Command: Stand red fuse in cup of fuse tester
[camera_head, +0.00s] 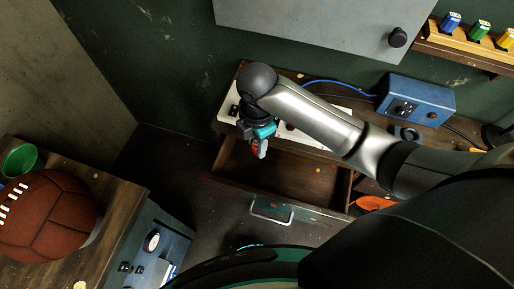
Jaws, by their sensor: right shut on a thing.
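My right arm reaches across from the right, and my right gripper (259,147) points down over the open drawer. It is shut on the red fuse (254,153), which shows only as a small red patch between the fingers. A blue box with dark fittings on its front (427,99) stands on the bench at the right; it may be the fuse tester. A dark round piece (407,132) sits in front of it, partly behind my arm. I cannot tell whether this is the cup. My left gripper is not in view.
An empty-looking wooden drawer (300,178) stands open below the bench. A white panel (228,126) lies partly behind my gripper. Blue, green and yellow pieces stand on a wooden rack (462,43) at upper right. A leather ball (45,217) and green cup (20,160) are at left.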

